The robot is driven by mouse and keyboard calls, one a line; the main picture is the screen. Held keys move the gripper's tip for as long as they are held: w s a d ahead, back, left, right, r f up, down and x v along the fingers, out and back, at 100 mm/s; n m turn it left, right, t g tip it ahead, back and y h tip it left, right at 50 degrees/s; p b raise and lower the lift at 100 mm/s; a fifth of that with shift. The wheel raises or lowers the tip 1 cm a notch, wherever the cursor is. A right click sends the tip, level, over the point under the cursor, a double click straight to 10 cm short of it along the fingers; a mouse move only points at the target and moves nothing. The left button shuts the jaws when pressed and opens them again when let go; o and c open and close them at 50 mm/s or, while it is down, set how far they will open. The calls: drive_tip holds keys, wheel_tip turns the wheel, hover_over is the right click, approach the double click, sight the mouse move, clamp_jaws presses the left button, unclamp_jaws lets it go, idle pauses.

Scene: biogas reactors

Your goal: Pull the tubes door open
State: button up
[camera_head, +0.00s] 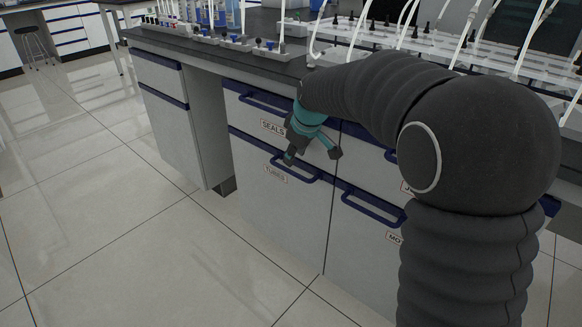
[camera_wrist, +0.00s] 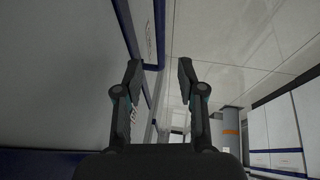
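The tubes door (camera_head: 275,215) is a light grey cabinet front with a blue top band and a "TUBES" label (camera_head: 275,173). It looks shut, flush with its neighbours. Its blue bar handle (camera_head: 298,171) runs along the top. My gripper (camera_head: 312,157), dark with teal parts, is in front of the handle, its fingers spread and partly overlapping it. I cannot tell whether they touch. In the wrist view my gripper (camera_wrist: 160,78) is open, with nothing clearly held between the fingers. A blue bar passes behind the left finger there.
Above is the "SEALS" drawer (camera_head: 255,112) with its blue handle. Another door (camera_head: 360,245) with a blue handle adjoins on the right. Tube racks and bottles stand on the dark worktop (camera_head: 225,52). The tiled floor (camera_head: 110,210) in front is clear.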

sight(289, 170)
drive_tip(key=x, duration=0.7)
clamp_jaws()
